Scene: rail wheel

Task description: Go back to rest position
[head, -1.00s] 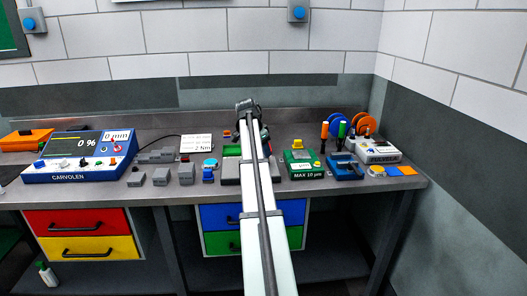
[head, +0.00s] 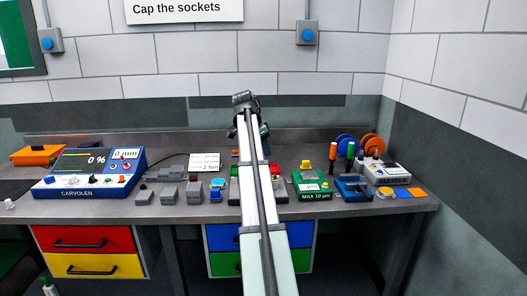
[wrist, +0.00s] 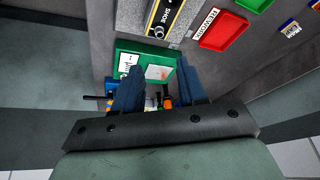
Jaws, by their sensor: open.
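My gripper (head: 246,122) is at the end of my outstretched arm, above the middle of the bench (head: 170,212) toward its back edge. In the wrist view its two dark blue fingers (wrist: 160,92) are apart, and I see nothing held between them. Beyond the fingers is a green board (wrist: 133,46) with white cards on it. My arm hides part of the bench middle in the head view.
A blue CARVOLEN console (head: 88,172) stands at the left. Grey blocks (head: 168,194) are left of my arm. A green MAX 10 µm device (head: 311,184) and a blue fixture (head: 353,188) stand to the right. The wrist view shows a red tray (wrist: 222,30).

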